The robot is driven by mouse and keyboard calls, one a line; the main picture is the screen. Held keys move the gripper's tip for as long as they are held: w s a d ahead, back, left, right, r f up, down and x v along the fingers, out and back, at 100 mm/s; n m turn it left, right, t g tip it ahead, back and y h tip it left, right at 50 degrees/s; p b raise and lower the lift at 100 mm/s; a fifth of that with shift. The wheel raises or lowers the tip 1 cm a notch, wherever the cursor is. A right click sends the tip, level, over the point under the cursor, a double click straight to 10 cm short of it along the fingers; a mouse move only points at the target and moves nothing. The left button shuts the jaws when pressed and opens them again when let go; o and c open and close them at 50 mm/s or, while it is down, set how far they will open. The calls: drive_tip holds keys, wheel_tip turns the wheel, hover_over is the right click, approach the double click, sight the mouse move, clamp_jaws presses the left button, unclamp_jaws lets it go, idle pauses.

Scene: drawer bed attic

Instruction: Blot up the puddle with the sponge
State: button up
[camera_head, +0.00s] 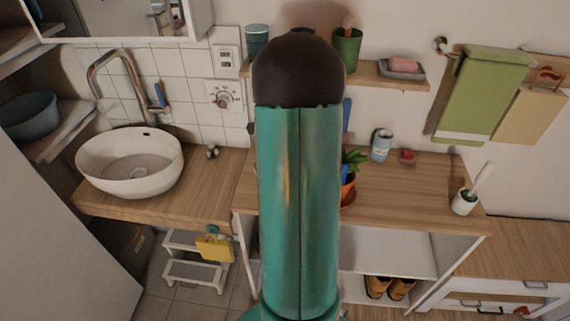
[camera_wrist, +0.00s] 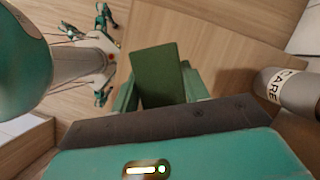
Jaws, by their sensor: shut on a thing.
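In the wrist view my gripper (camera_wrist: 160,98) is shut on a dark green rectangular block, which I take to be the sponge (camera_wrist: 157,70). The block stands out between the two green fingers, over a wood-coloured surface. I cannot tell whether it touches that surface. In the head view my arm covers the middle of the picture and hides the gripper and the sponge. I cannot make out the puddle in either view.
The wooden counter (camera_head: 420,185) holds a potted plant (camera_head: 352,165), a blue can (camera_head: 381,145) and a white brush holder (camera_head: 465,202). A white basin (camera_head: 130,165) is at left.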

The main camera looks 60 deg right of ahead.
drive_tip(key=shift+r, duration=0.8)
drive_tip(key=shift+r, duration=0.15)
wheel_tip(320, 180, up, 7)
drive_tip(key=shift+f, duration=0.1)
drive_tip(key=w+a+f+n+g, duration=0.5)
drive_tip(key=w+a+f+n, duration=0.6)
drive_tip(key=w+a+n, duration=0.3)
drive_tip(key=w+a+f+n+h, duration=0.1)
drive_tip(key=w+a+f+n, duration=0.1)
drive_tip(key=a, duration=0.5)
drive_tip(key=w+a+f+n+g+h, duration=0.1)
drive_tip(key=w+a+f+n, duration=0.2)
drive_tip(key=a+f+n, duration=0.2)
drive_tip(key=w+a+f+n+g+h, duration=0.1)
drive_tip(key=w+a+f+n, duration=0.1)
drive_tip(key=a, duration=0.7)
wheel_tip(320, 180, down, 2)
drive_tip(key=shift+w+f+n+h, duration=0.15)
drive_tip(key=shift+f+n+h, duration=0.2)
drive_tip(key=shift+n, duration=0.45)
